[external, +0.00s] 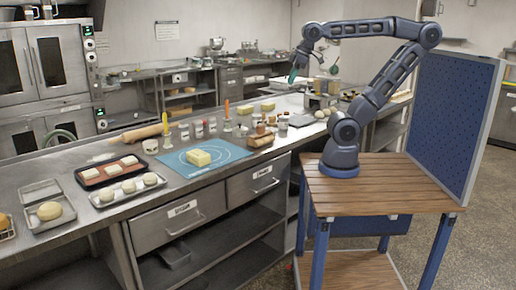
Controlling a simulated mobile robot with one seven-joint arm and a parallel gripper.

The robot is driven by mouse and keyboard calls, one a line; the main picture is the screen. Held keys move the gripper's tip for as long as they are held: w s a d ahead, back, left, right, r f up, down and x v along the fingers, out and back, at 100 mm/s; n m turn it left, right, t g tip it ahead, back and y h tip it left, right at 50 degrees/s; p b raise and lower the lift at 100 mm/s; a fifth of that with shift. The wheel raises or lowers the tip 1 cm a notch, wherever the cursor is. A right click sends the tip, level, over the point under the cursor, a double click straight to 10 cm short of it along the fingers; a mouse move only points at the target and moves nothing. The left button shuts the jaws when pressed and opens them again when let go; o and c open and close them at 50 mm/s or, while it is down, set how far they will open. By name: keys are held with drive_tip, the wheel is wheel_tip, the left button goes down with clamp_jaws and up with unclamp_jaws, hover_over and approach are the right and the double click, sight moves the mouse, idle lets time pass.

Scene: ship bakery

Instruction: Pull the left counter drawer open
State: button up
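The gap between the fingers cannot be made out.
The right counter drawer (243,187) also looks closed. An open shelf lies below the drawers.

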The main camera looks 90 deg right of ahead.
drive_tip(key=w+a+r+n+h, duration=0.15)
drive_tip(key=w+a+h, duration=0.3)
drive_tip(key=w, duration=0.65)
drive_tip(key=w+a+r+n+h, duration=0.1)
drive_tip(key=w+a+n+h, duration=0.2)
drive_tip(key=w+a, duration=0.55)
drive_tip(key=w+a+f+n+t+h, duration=0.1)
drive_tip(key=w+a+n+t+h, duration=0.15)
drive_tip(key=w+a, duration=0.7)
drive_tip(key=w+a+f+n+t+h, duration=0.1)
drive_tip(key=w+a+f+n+t, duration=0.2)
drive_tip(key=a, duration=1.3)
drive_tip(key=m+t, duration=0.1)
approach(196, 224)
drive_tip(key=x, duration=1)
drive_tip(key=shift+w+d+f, duration=0.1)
drive_tip(key=shift+w+d, duration=0.05)
drive_tip(key=shift+c, duration=0.5)
clamp_jaws()
